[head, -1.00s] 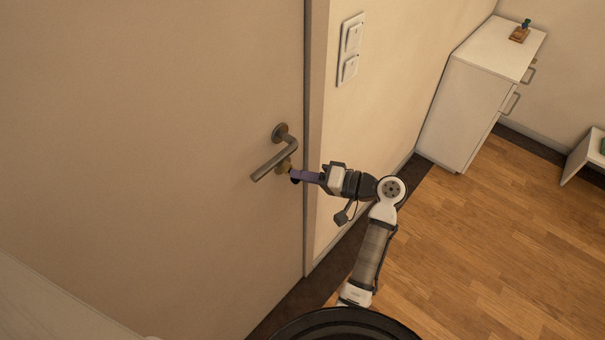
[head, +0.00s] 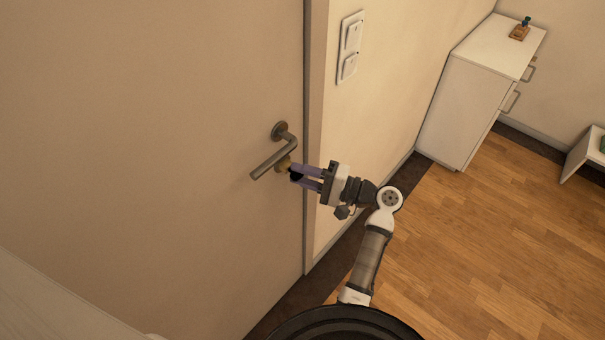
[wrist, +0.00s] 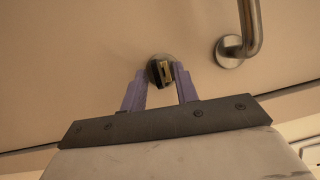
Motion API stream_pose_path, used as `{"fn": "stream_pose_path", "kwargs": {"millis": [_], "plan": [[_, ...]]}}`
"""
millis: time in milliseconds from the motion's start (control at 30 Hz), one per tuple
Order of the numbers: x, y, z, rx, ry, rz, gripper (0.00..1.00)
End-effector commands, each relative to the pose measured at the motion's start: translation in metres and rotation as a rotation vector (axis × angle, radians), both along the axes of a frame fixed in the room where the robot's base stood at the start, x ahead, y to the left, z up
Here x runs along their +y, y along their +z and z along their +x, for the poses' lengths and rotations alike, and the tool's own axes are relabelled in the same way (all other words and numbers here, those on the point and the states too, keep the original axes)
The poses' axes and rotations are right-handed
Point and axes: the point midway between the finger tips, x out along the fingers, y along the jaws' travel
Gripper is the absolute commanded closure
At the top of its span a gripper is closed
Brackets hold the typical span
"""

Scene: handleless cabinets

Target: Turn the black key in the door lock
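The black key (head: 296,177) sits in the door lock (head: 283,165), just below the metal door handle (head: 272,162). My gripper (head: 296,173) is at the key, its two purple fingers spread apart on either side of it. The gripper looks open. The fingers partly hide the key in the head view, so its exact angle is hard to tell.
The door frame (head: 315,130) and a wall with a light switch panel (head: 349,47) stand just right of the lock. The handle (wrist: 251,30) is close to the fingers. A white cabinet (head: 470,110) stands farther back; the wooden floor (head: 480,240) is clear.

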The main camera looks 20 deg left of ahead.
Motion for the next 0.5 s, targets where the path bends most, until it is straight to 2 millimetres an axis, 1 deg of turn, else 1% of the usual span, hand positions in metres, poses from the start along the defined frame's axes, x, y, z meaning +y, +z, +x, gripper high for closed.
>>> {"fn": "stream_pose_path", "kwargs": {"millis": [300,367,467,500], "plan": [[-0.002,0.000,0.000,-0.002,-0.001,0.000,0.69],[-0.007,-0.002,0.001,-0.003,-0.002,0.000,0.69],[-0.021,-0.004,0.002,-0.004,-0.004,0.000,0.69],[-0.029,-0.005,0.002,-0.004,-0.003,0.000,0.69]]}}
